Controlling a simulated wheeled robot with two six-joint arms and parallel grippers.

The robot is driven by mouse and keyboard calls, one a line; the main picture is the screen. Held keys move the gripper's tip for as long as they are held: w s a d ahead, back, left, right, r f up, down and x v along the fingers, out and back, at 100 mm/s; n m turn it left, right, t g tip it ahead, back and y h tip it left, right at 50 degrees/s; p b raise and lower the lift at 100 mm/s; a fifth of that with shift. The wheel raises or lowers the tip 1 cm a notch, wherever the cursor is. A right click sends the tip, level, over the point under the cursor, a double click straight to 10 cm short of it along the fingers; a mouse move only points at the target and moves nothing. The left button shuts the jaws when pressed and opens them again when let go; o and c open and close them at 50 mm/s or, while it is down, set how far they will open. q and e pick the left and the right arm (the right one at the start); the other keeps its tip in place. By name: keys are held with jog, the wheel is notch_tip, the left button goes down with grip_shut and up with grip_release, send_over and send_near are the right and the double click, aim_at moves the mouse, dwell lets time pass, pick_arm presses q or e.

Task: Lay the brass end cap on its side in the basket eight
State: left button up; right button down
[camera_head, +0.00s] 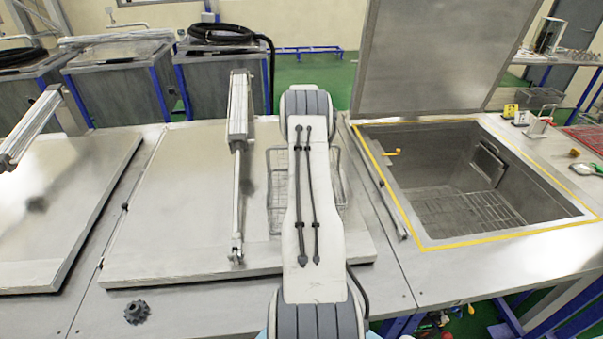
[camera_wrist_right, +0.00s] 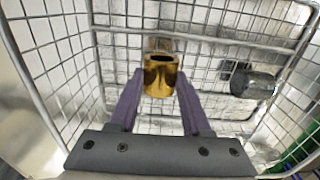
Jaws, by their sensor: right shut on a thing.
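The brass end cap (camera_wrist_right: 159,84) is a short gold cylinder with a dark opening, seen in the right wrist view. My right gripper (camera_wrist_right: 158,92) is shut on it, with one purple finger on each side. The cap is within the outline of a wire basket (camera_wrist_right: 190,38); I cannot tell whether it touches the basket floor. The basket (camera_head: 276,190) shows in the head view on a flat metal lid, mostly hidden behind my arm. No number is readable on it. My right gripper is hidden in the head view, and my left gripper is not in view.
A dark grey cylindrical part (camera_wrist_right: 253,82) is at the right of the basket. A pneumatic cylinder (camera_head: 238,130) with its rod stands left of the basket. An open tank (camera_head: 450,180) with a yellow-edged rim is at the right. A black knob (camera_head: 137,312) lies near the front.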

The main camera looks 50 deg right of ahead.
jog(key=shift+f, duration=0.25)
jog(key=shift+f, duration=0.1)
jog(key=shift+f, duration=0.1)
jog(key=shift+c, duration=1.8)
grip_release()
notch_tip(320, 180, up, 12)
jog(key=p, duration=0.7)
